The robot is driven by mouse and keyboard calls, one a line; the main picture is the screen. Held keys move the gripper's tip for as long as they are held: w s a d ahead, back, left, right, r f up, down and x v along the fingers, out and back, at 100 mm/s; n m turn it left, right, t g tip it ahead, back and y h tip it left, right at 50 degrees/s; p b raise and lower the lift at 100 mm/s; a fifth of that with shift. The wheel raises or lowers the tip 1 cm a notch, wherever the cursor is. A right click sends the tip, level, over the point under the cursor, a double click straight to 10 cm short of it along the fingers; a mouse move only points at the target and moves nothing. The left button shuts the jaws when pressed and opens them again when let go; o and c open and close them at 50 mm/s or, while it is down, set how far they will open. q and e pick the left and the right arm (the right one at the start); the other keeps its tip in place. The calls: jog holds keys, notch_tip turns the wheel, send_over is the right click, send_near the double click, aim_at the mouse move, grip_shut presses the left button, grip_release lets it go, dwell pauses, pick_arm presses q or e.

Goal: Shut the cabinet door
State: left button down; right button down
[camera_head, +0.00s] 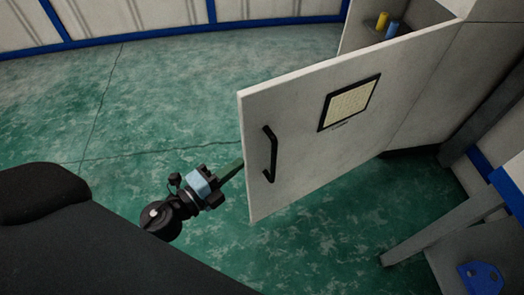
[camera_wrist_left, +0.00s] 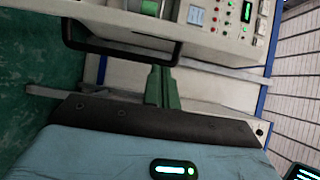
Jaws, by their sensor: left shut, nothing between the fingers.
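The white cabinet door (camera_head: 305,135) stands open in the head view, its outer face with a black handle (camera_head: 270,155) and a framed yellow sheet toward me. The cabinet (camera_head: 480,45) is at the upper right, with its inside partly showing. My left gripper (camera_head: 236,167) is at the left, free edge of the door, left of the handle. Its green fingers are shut and empty. Their tips meet the door edge in the picture; I cannot tell whether they touch it or pass behind it. The fingers (camera_wrist_left: 161,88) also show in the left wrist view. My right gripper is not in view.
A yellow cylinder (camera_head: 382,20) and a blue one (camera_head: 392,29) stand inside the cabinet. A grey-legged frame (camera_head: 440,230) is at the lower right. Green floor left of the door is clear. The wrist view shows a control panel (camera_wrist_left: 225,22) and a black bar (camera_wrist_left: 122,45).

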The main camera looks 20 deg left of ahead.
aim_at(264, 144)
pick_arm(q)
jog(key=shift+p+x, duration=0.95)
jog(key=shift+x, duration=4.1)
jog(key=shift+a, duration=0.15)
